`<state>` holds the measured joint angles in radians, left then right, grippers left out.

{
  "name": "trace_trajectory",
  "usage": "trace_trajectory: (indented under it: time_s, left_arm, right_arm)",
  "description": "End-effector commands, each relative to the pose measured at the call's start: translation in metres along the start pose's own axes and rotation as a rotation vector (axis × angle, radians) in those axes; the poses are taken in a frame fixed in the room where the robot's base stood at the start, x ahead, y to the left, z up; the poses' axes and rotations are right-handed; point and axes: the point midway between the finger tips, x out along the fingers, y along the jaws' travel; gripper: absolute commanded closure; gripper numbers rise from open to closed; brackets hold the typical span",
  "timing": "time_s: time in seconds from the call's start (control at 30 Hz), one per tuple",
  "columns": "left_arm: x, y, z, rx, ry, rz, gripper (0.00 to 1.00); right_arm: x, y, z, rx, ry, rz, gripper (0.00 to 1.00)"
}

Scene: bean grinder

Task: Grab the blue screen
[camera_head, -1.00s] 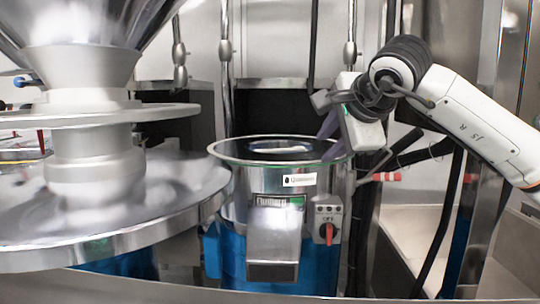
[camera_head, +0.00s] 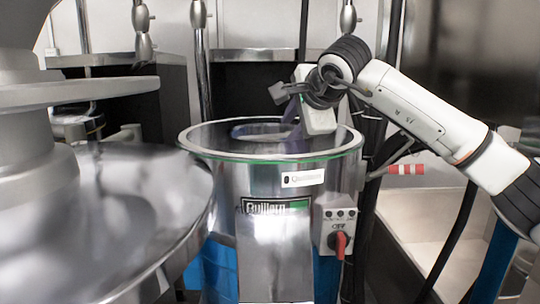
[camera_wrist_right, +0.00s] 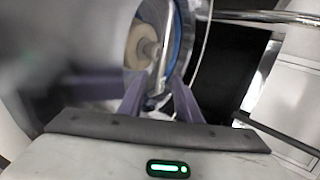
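In the right wrist view, a round part with a blue rim (camera_wrist_right: 186,45), seen nearly edge-on, stands just beyond my right gripper's fingertips. I take it to be the blue screen. My right gripper (camera_wrist_right: 158,92) has its two purple fingers apart, with the lower edge of the round part showing between them. No clear contact shows. In the head view, my right gripper (camera_head: 290,112) reaches from the right over the open top of the steel grinder drum (camera_head: 262,180), fingers down. The screen cannot be made out clearly there. My left gripper is not in view.
A large steel funnel and round plate (camera_head: 130,225) stand close at the left. A control box with a red switch (camera_head: 338,238) is on the drum's right front. A red-tipped handle (camera_head: 405,169) sticks out at the right. Metal posts stand behind.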

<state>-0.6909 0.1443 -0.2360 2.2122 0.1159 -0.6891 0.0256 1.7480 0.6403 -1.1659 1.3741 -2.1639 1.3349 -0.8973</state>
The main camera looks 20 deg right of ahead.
Motion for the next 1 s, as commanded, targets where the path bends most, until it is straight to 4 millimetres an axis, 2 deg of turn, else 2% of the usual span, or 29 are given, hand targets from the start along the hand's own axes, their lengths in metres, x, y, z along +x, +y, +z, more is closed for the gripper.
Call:
trace_trajectory:
  time_s: [0.03, 0.2, 0.5, 0.57, 0.7, 1.0]
  left_arm:
    - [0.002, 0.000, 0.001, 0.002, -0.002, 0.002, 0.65]
    - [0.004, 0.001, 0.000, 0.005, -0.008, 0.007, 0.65]
    - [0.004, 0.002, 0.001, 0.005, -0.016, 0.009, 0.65]
    - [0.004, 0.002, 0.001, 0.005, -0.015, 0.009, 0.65]
    - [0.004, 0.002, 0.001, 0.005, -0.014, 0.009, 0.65]
    - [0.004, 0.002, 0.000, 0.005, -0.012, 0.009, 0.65]
  right_arm:
    - [0.010, 0.002, 0.000, 0.002, 0.001, 0.004, 0.69]
    - [0.033, 0.000, 0.001, 0.001, 0.000, 0.003, 0.69]
    - [0.040, -0.001, 0.000, -0.001, 0.000, 0.001, 0.69]
    - [0.040, -0.001, 0.000, 0.000, 0.000, 0.001, 0.76]
    - [0.040, -0.001, 0.000, 0.000, 0.000, 0.001, 0.99]
    - [0.040, -0.001, 0.000, 0.000, 0.000, 0.001, 1.00]
